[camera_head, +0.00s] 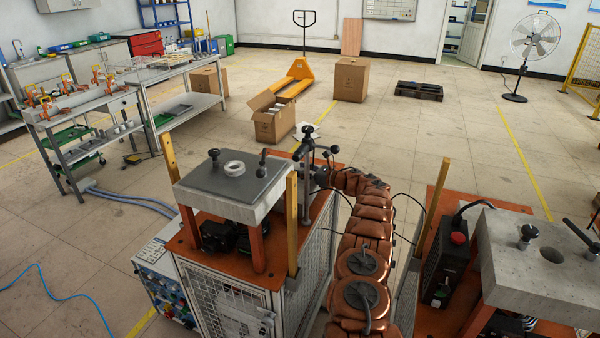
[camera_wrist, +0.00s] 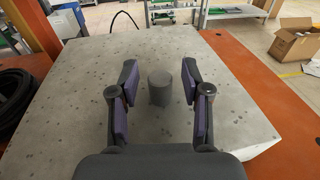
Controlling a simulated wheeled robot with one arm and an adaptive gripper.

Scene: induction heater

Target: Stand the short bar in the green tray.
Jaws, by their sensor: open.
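A short grey cylinder, which looks like the short bar (camera_wrist: 159,92), stands upright on a grey slab (camera_wrist: 90,66) in the wrist view. My gripper (camera_wrist: 159,78) is open, with one finger on each side of the bar in the picture. Gaps show on both sides, and neither finger appears to touch it. In the head view my arm reaches to the left station, where the fingers and the bar cannot be made out. Green trays show on the workbench at the left, one on its shelf (camera_head: 66,136) and one lower down (camera_head: 86,160). I cannot tell which is meant.
The left station has a grey top (camera_head: 215,193), a pale ring (camera_head: 234,168), black knobs and upright posts close to my arm. Another station (camera_head: 540,260) stands at the right. An open carton (camera_head: 273,126) and a yellow pallet truck (camera_head: 296,77) stand beyond.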

